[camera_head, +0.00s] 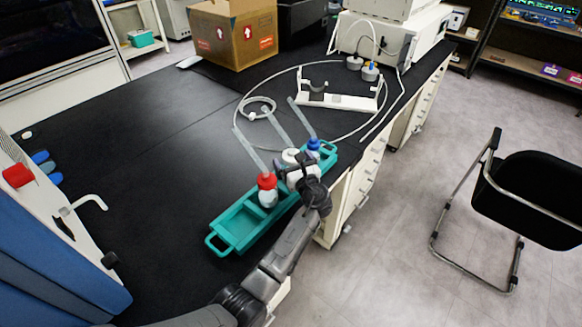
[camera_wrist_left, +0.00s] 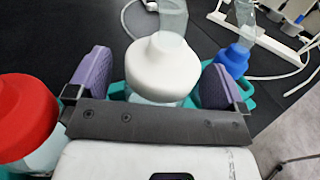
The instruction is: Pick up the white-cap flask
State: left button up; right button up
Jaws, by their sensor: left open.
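The white-cap flask (camera_wrist_left: 162,68) stands in the teal rack (camera_head: 240,219), between the red-cap flask (camera_head: 267,190) and the blue-cap flask (camera_head: 313,146). In the head view only its white cap (camera_head: 290,156) and clear tube show, as my left gripper (camera_head: 285,168) covers its body. In the left wrist view my left gripper (camera_wrist_left: 158,88) is open, with one purple-grey finger pad on each side of the white cap and a gap to both pads. The red cap (camera_wrist_left: 22,112) is close by the left finger, and the blue cap (camera_wrist_left: 233,60) is beyond the right finger.
A white holder stand (camera_head: 345,101) and a looped clear hose lie on the black bench behind the rack. A cardboard box (camera_head: 233,36) and a white machine (camera_head: 392,40) stand at the back. The bench left of the rack is clear.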

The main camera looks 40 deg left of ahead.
pick_arm(q)
jog(key=shift+w+a, duration=0.15)
jog(key=shift+a, duration=0.05)
jog(key=c, duration=1.4)
